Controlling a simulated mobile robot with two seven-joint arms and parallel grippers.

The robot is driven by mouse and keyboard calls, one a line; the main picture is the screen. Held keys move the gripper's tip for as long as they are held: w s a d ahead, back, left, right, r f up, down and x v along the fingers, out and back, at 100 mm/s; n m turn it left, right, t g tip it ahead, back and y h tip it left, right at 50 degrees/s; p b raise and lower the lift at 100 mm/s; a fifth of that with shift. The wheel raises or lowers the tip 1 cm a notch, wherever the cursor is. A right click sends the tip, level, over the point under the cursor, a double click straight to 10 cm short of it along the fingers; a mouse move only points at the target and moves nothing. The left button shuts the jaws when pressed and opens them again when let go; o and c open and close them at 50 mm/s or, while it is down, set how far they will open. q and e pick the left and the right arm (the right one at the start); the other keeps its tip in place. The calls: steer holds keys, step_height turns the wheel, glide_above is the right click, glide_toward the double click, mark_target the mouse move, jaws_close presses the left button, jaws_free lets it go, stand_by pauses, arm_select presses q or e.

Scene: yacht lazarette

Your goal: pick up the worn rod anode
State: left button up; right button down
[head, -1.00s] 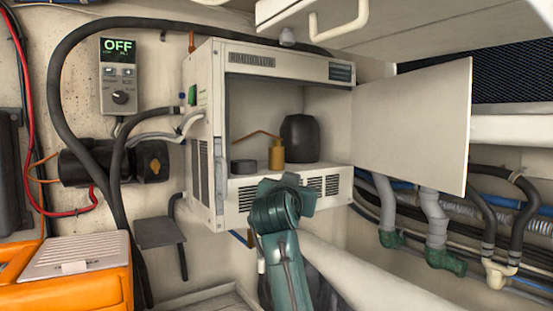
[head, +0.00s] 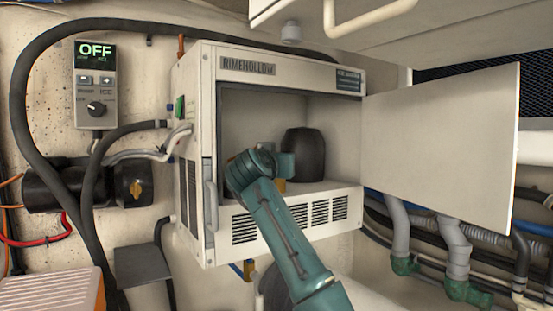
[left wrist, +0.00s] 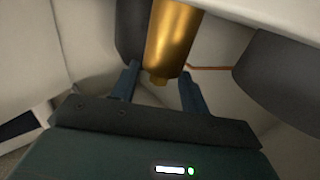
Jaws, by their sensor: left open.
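A gold-coloured cylinder (left wrist: 172,38) fills the upper middle of the left wrist view; I cannot tell whether it is the worn rod anode, and nothing else in view clearly looks like one. My left gripper (left wrist: 158,88) is open, its two fingers at either side of the cylinder's near end, not closed on it. In the head view my left arm reaches into the open white cabinet (head: 232,66). The wrist hides most of the cylinder there; a small gold part (head: 280,187) shows below it. My right gripper is not in view.
A black rounded canister (head: 304,155) stands right of the cylinder inside the cabinet. A grey round part (left wrist: 280,75) and a thin copper tube (left wrist: 208,68) are close by in the left wrist view. The cabinet door (head: 440,145) is swung open to the right.

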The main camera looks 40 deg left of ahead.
arm_select(q)
steer(key=shift+x, duration=0.75)
steer(key=shift+c, duration=0.4)
jaws_close()
